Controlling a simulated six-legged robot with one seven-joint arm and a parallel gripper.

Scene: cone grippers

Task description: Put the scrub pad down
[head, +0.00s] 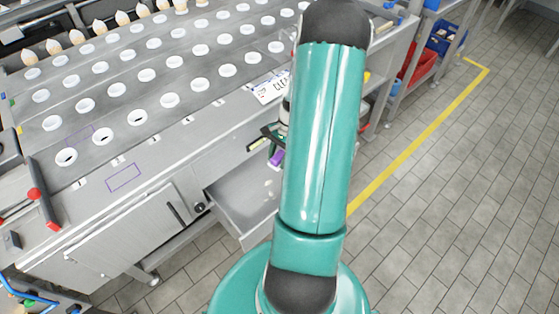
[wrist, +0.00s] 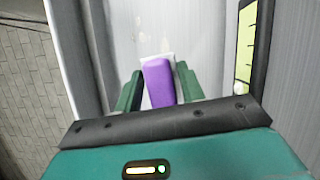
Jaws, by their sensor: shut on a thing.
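The scrub pad is purple with a pale edge and is held between the two green fingers in the wrist view (wrist: 158,85). My gripper (wrist: 158,88) is shut on it. In the head view only a small purple part of the pad (head: 277,158) shows beside my arm, which hides most of my gripper. The pad is above the open metal drawer (head: 235,203) under the counter. In the wrist view the pale drawer floor (wrist: 205,40) lies beyond the pad. I cannot tell how high the pad is above it.
The counter (head: 215,100) above has rows of white-rimmed holes and several cones at its back. A red-ended handle (head: 40,200) is at its left. A dark-framed panel with a yellow-green face (wrist: 247,45) is close on the right in the wrist view. The tiled floor (head: 450,200) at right is clear.

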